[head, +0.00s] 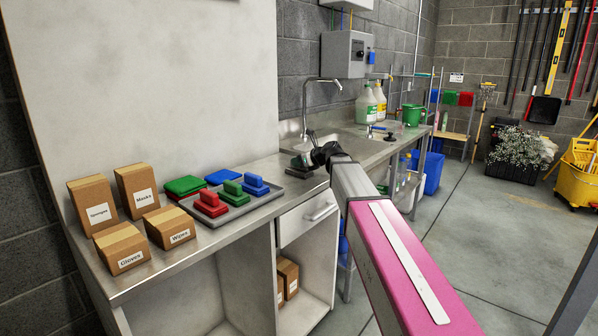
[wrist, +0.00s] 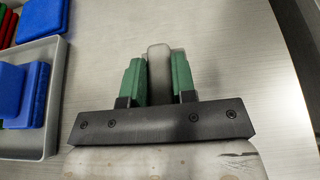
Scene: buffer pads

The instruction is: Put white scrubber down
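The white scrubber (wrist: 158,75) shows in the wrist view as a pale, off-white block between the two green fingers of my gripper (wrist: 158,84). The fingers press on both its sides, and its lower part is hidden by the gripper. In the head view my gripper (head: 303,161) is low over the steel counter (head: 262,165), just right of the tray, and the scrubber is too small and covered to make out. I cannot tell whether the scrubber touches the counter.
A grey tray (head: 228,214) holds red, green and blue scrubbers and pads. Several cardboard boxes (head: 118,247) stand left of it. The sink (head: 350,140) with its tap lies behind my gripper. In the wrist view, the counter (wrist: 225,50) right of the scrubber is bare.

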